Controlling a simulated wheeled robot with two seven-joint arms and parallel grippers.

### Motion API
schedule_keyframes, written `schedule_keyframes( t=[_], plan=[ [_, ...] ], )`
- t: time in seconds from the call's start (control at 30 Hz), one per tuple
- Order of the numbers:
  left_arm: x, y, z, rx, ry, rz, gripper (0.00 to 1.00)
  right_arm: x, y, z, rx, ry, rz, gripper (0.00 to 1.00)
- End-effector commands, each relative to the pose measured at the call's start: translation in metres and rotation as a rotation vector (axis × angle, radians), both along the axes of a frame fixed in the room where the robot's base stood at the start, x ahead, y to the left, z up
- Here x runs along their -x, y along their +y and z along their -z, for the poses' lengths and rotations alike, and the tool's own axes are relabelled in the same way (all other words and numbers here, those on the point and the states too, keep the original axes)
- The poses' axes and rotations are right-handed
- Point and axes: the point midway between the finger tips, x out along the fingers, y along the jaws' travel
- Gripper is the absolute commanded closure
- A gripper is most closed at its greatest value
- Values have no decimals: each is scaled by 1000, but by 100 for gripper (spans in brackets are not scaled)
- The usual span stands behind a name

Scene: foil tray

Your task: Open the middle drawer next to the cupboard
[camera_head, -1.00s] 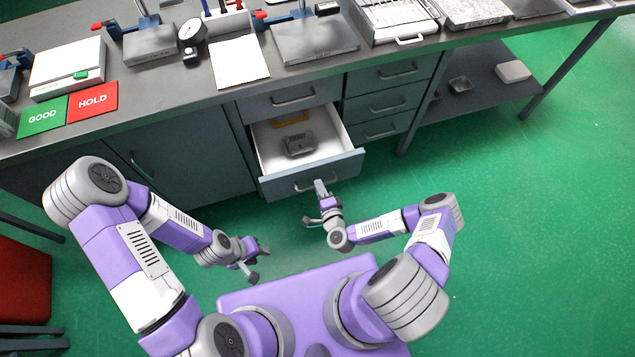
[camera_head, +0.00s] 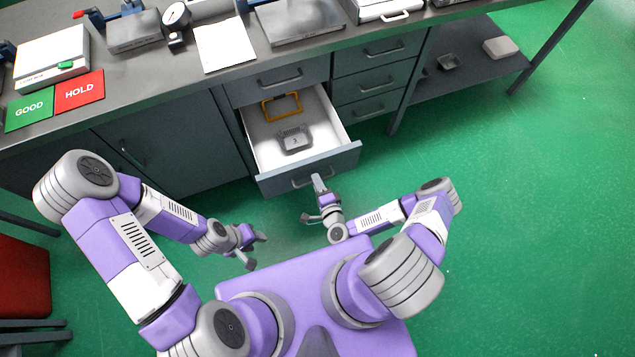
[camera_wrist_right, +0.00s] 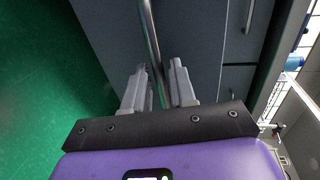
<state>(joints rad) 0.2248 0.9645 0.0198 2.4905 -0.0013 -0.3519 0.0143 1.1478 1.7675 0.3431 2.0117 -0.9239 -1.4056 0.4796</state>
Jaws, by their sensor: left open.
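The middle drawer (camera_head: 343,160) beside the cupboard (camera_head: 165,148) is pulled well out, with its white inside showing. A grey object (camera_head: 293,139) and a yellow frame (camera_head: 281,106) lie in it. My right gripper (camera_head: 317,180) is at the drawer's front handle (camera_head: 298,184). My left gripper (camera_head: 257,250) is open and empty, to the left and in front of the drawer.
A closed drawer (camera_head: 278,82) sits above the open one, and a stack of narrower closed drawers (camera_head: 373,85) stands to its right. The bench top (camera_head: 150,72) holds GOOD and HOLD cards (camera_head: 79,92), paper and tools. The green floor to the right is clear.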

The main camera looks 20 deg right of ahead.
Motion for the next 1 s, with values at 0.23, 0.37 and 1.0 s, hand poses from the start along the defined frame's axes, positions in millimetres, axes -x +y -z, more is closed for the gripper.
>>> schedule_keyframes(
  t=[0.23, 0.37, 1.0],
  plan=[
    [0, 0, 0, 0, 0, 0, 57, 0, 0, 0, 0, 0, 0, 63],
    [0, 0, -1, 0, 0, 0, 57, 2, 0, 0, 0, 1, 1, 63],
    [0, 0, -18, 0, 0, 0, 57, 74, -2, -16, 0, 1, 0, 63]
  ],
)
